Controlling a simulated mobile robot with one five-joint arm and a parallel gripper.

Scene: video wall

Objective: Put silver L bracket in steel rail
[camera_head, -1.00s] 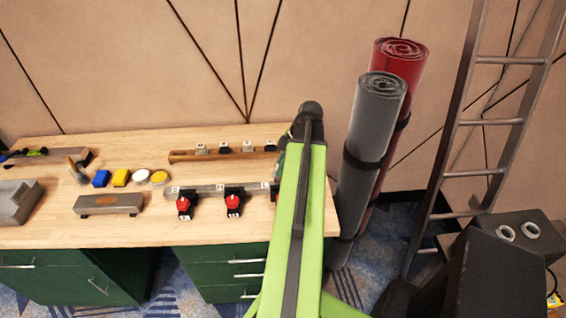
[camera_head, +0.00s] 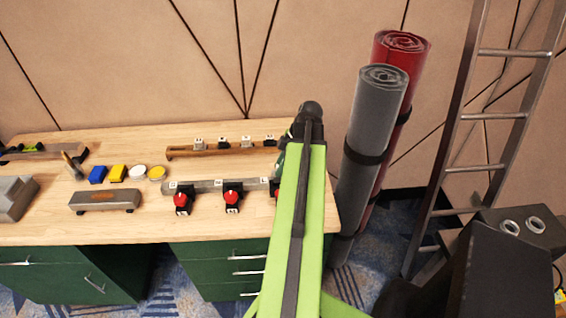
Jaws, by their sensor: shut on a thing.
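The steel rail (camera_head: 205,187) is a grey bar lying on the wooden workbench, left of my green arm. Two black fixtures with red knobs, a left one (camera_head: 181,199) and a right one (camera_head: 231,197), sit along its front, and small white labels show on it. Its right end runs behind my arm. My arm reaches forward over the bench's right part, and its far end is dark and rounded. My gripper's jaws are hidden behind the arm; only a dark green sliver shows at its left edge. I do not see the silver L bracket.
A wooden rail (camera_head: 220,150) with several small blocks lies behind. Grey (camera_head: 369,130) and red (camera_head: 404,60) rolls stand right of the bench, then a ladder (camera_head: 470,115).

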